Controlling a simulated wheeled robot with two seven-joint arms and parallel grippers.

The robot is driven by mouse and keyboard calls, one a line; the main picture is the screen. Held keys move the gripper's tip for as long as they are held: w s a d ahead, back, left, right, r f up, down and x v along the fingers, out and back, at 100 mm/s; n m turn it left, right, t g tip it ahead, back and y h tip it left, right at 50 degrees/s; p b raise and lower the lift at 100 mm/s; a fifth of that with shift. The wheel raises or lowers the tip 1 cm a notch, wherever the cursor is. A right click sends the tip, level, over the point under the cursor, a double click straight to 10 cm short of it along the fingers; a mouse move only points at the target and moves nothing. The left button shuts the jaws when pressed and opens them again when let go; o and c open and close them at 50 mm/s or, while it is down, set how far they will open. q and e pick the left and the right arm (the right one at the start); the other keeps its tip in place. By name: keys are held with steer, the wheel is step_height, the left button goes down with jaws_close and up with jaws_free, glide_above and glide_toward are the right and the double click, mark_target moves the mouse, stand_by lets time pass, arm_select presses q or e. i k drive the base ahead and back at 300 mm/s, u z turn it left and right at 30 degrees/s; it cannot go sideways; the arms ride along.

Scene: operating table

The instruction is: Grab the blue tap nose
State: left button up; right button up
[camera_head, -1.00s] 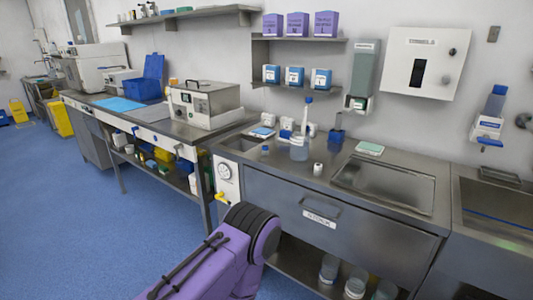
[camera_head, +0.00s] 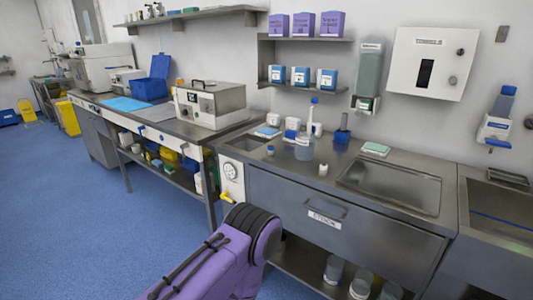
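I cannot tell for sure which part is the blue tap nose. A small blue part (camera_head: 499,144) juts out under the white wall dispenser (camera_head: 494,129) at the far right. Another blue tip (camera_head: 314,100) tops the tall neck of a clear bottle (camera_head: 304,149) on the steel counter. My purple arm link shows at the bottom middle, in front of the counter. Neither of my grippers is in view, and nothing is seen held.
The steel counter (camera_head: 290,171) holds a sunken basin (camera_head: 390,187), a small white bottle (camera_head: 323,170) and several small containers. A steel box machine (camera_head: 210,105) and a blue bin (camera_head: 150,88) stand on the left bench. The blue floor (camera_head: 60,210) at left is clear.

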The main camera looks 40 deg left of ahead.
mark_target(271, 151)
steer(key=u, duration=0.5)
steer(key=k, duration=0.6)
steer(key=u, duration=1.25)
steer(key=i, duration=1.75)
steer(key=z, duration=0.35)
